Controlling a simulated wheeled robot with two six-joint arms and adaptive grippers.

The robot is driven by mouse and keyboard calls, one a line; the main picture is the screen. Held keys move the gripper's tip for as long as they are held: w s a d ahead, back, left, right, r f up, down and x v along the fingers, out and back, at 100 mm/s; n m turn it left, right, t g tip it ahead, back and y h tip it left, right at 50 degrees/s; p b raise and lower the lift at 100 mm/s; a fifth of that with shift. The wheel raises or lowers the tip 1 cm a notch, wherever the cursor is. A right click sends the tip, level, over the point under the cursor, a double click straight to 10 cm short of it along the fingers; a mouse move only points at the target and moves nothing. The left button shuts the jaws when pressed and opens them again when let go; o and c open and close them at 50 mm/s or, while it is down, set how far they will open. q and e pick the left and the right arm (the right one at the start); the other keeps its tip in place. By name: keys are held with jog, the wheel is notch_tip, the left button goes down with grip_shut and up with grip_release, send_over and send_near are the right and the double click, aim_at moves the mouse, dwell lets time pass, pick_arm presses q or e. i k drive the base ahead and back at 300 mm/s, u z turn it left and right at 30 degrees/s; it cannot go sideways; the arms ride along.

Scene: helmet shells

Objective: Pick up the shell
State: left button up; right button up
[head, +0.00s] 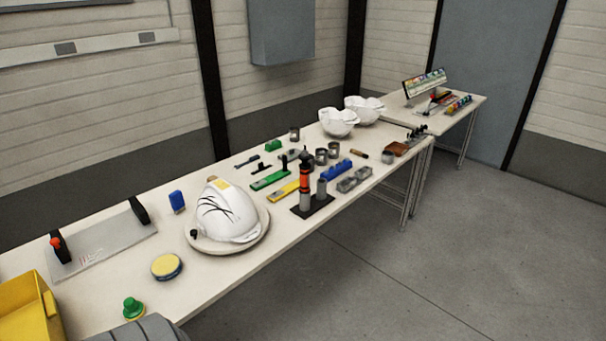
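A white helmet shell (226,212) with dark crack-like lines and a small yellow patch sits on a round pale base (256,240) on the long table. Two more white shells, one (338,122) and another (365,108) behind it to the right, lie with their hollow side up near the table's far end. Neither of my grippers shows in the head view.
The long table (105,280) also carries a yellow bin (25,305) at the near left, a round yellow-lidded tin (166,266), a green knob (133,307) and a dark stand with upright cylinders (313,205). Several small tools crowd the middle. Open floor (420,260) lies right.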

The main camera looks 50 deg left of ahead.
aim_at(225, 212)
jog(key=z, duration=0.1)
jog(key=i, duration=1.25)
jog(key=u, duration=0.65)
jog(key=i, duration=0.8)
jog(key=u, duration=0.8)
